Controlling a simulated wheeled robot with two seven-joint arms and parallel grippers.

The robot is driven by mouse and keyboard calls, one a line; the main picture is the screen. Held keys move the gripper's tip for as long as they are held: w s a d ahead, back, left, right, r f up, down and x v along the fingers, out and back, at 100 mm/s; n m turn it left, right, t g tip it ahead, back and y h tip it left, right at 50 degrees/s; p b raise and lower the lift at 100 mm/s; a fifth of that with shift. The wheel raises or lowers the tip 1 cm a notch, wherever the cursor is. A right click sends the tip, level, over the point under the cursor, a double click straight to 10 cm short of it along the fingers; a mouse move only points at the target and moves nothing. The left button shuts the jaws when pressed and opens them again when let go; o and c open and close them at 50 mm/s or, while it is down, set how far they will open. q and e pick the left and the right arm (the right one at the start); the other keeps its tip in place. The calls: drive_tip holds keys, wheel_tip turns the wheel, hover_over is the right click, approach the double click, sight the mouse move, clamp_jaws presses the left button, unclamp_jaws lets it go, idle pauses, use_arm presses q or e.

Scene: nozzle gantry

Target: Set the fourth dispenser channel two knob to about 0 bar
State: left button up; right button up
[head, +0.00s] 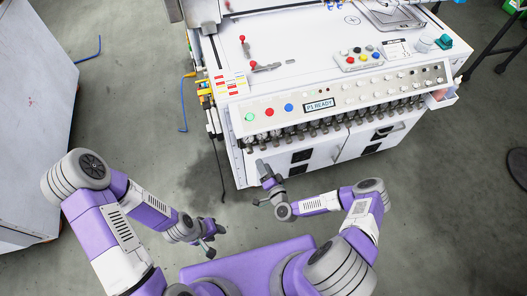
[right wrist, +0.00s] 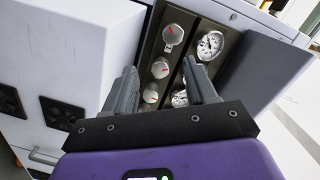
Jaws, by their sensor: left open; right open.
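The white machine (head: 330,60) carries a row of dispenser units with small knobs and gauges (head: 330,124) under its front edge. In the right wrist view a dark panel holds a top knob (right wrist: 173,35), a middle knob (right wrist: 160,68) and a lower knob (right wrist: 150,93), pale with red marks. Which is the fourth dispenser's channel two knob I cannot tell. My right gripper (head: 258,182) is open and empty before the machine; its fingers (right wrist: 160,68) frame the middle and lower knobs, without clear contact. My left gripper (head: 217,240) is open and empty, low at the left.
An upper gauge (right wrist: 210,45) and a partly hidden lower gauge (right wrist: 180,98) sit beside the knobs. The front has buttons and a lit display (head: 319,104). A white cabinet (head: 35,110) stands left.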

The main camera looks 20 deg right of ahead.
sight(263, 149)
drive_tip(key=shift+m+t+h, duration=0.6)
drive_tip(key=shift+h, duration=0.3)
drive_tip(key=w, duration=0.2)
drive_tip(key=w+d+b, duration=0.1)
drive_tip(key=w, duration=0.2)
drive_tip(key=w+d+b, duration=0.1)
drive_tip(key=w, duration=0.2)
drive_tip(key=shift+r, duration=0.2)
clamp_jaws()
